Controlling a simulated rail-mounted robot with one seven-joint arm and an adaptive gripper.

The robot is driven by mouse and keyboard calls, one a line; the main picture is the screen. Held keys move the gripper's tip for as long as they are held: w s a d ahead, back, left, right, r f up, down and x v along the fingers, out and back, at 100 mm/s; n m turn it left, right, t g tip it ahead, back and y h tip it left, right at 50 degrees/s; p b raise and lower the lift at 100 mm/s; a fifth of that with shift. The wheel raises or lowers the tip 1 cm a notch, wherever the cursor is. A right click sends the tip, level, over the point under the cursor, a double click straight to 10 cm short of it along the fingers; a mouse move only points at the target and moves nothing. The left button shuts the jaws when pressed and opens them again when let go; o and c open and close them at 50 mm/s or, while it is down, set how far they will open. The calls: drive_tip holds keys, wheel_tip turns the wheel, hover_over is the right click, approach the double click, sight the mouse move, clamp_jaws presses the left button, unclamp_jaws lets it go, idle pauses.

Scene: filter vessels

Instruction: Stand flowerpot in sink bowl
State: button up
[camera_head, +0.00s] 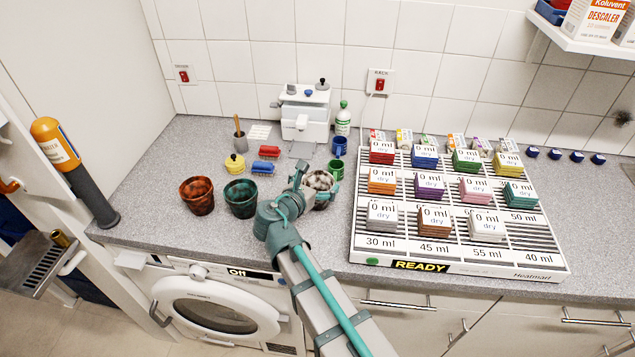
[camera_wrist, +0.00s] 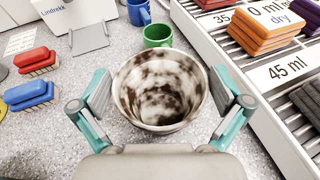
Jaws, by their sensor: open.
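A white flowerpot with brown blotches (camera_wrist: 160,85) stands upright and looks empty in the middle of the wrist view. In the head view the same pot (camera_head: 322,186) is partly hidden behind my gripper (camera_head: 302,185). In the wrist view my gripper (camera_wrist: 163,92) is open, with one finger on each side of the pot. I cannot tell whether either finger touches it. A red-brown flowerpot (camera_head: 197,196) and a dark green one (camera_head: 241,198) stand to the left on the counter. I cannot make out a sink bowl in either view.
A slatted rack (camera_head: 400,248) with coloured stacks stands close on the right. A green mug (camera_wrist: 157,36) and a blue mug (camera_wrist: 138,11) stand just behind the pot. Red and blue brushes (camera_head: 263,167) lie further left. The grey counter (camera_head: 150,180) has free room at left.

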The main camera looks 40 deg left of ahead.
drive_tip(key=b+v, duration=0.2)
drive_tip(key=v, duration=1)
